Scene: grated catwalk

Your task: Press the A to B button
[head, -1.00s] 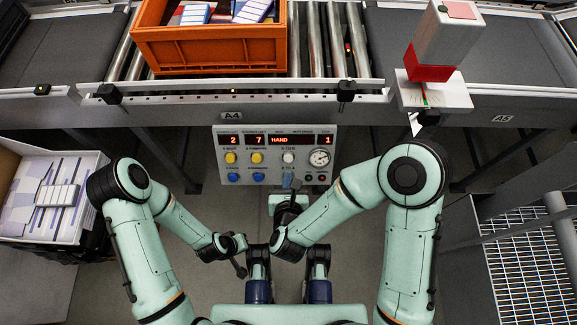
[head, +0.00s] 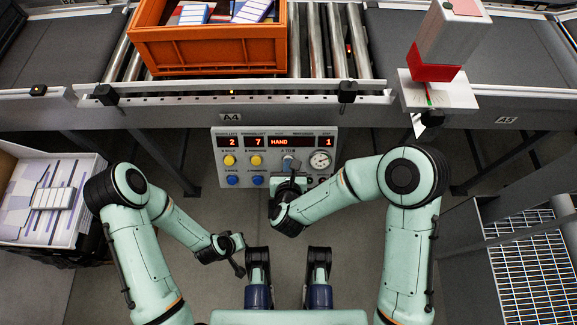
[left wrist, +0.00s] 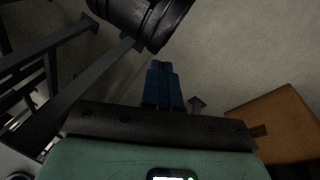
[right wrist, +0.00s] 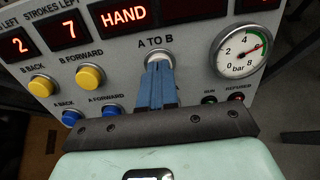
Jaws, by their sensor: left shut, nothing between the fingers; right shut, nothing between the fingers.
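The grey control panel (head: 243,168) hangs below the conveyor in the head view. In the right wrist view, the white A TO B button (right wrist: 157,57) sits under its printed label, partly covered by my right gripper (right wrist: 156,68). The right gripper is shut and empty. Its blue fingertips are at the lower part of the button; I cannot tell whether they touch it or whether it is pressed in. In the head view this gripper (head: 290,166) reaches the panel from below. My left gripper (head: 240,271) is shut and empty, low and away from the panel.
Yellow buttons (right wrist: 89,77) and blue buttons sit left of my right fingers. A round gauge (right wrist: 239,51) and small RUN and REFUSED lights are to the right. An orange crate (head: 210,55) stands on the rollers above. An open box (head: 45,200) is at left.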

